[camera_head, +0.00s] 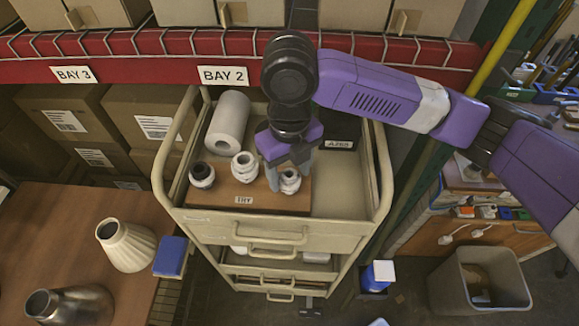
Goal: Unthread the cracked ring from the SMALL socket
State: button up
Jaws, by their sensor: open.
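Three sockets stand in a row on a wooden board (235,199) on top of the cart. The left socket (202,175) is white with a dark, open top. The middle socket (244,166) is white and ringed. The right socket (290,182) is white with a dark top and looks the smallest, though no size label is readable. My gripper (290,174) is open and points down over the right socket, with one finger on each side of it. Contact cannot be told. A crack in any ring is too small to make out.
A white roll (228,122) and a black box (338,134) marked A265 lie behind the board. The cart's raised rails (165,165) flank the board. The cart's right side (342,190) is bare.

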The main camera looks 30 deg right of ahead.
jog(key=m+p, duration=0.1)
jog(key=m, duration=0.2)
jog(key=m+p, duration=0.2)
jog(key=m, duration=0.3)
jog(key=shift+r, duration=0.1)
jog(key=m+p, duration=0.1)
jog(key=m, duration=0.3)
jog(key=shift+a, duration=0.1)
jog(key=m, duration=0.4)
jog(key=shift+m, duration=0.4)
grip_shut()
jog(key=shift+n+b, duration=0.95)
jog(key=shift+n, duration=0.95)
jog(key=shift+n+b, duration=0.75)
jog(key=shift+n, duration=0.75)
